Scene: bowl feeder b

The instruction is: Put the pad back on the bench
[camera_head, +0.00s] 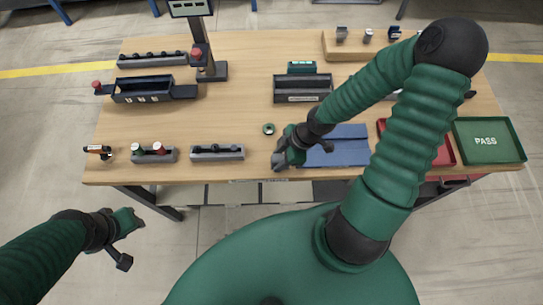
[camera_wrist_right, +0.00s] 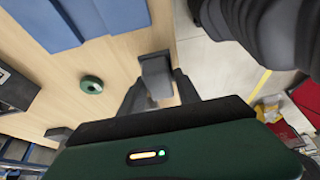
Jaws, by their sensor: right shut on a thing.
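The pad (camera_wrist_right: 156,74) looks like a small dark grey block in the right wrist view. My right gripper (camera_head: 281,160) is shut on it, with one finger on each side. In the head view the gripper is over the front part of the wooden bench (camera_head: 255,115), left of the blue mat (camera_head: 345,153). I cannot tell whether the pad touches the bench top. My left gripper (camera_head: 122,258) is away from the bench, in front of its left side; its jaw opening is not clear.
A green ring (camera_head: 268,129) lies just behind my right gripper. A grey holder (camera_head: 217,152) stands to its left. A red tray (camera_head: 442,158) and a green PASS tray (camera_head: 488,141) are at the right. The bench middle has bare room.

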